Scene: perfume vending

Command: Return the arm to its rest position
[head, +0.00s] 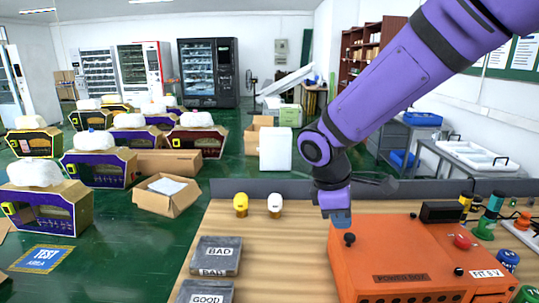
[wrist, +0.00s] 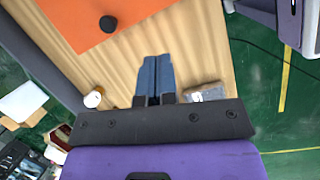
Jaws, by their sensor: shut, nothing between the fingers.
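My gripper (head: 342,217) is at the end of my purple arm in the head view, pointing down beside the left end of the orange power box (head: 395,268). In the wrist view my gripper (wrist: 154,62) shows two blue-grey fingers side by side, shut and empty, with bare wooden table beyond them. The power box also shows in the wrist view (wrist: 85,20), with a black knob (wrist: 108,24) on it.
On the wooden table (head: 275,260) stand a yellow bulb (head: 241,204) and a white bulb (head: 275,205). Grey BAD (head: 217,256) and GOOD (head: 205,293) blocks lie at the front left. Coloured bottles (head: 489,215) stand at right. Table between bulbs and box is clear.

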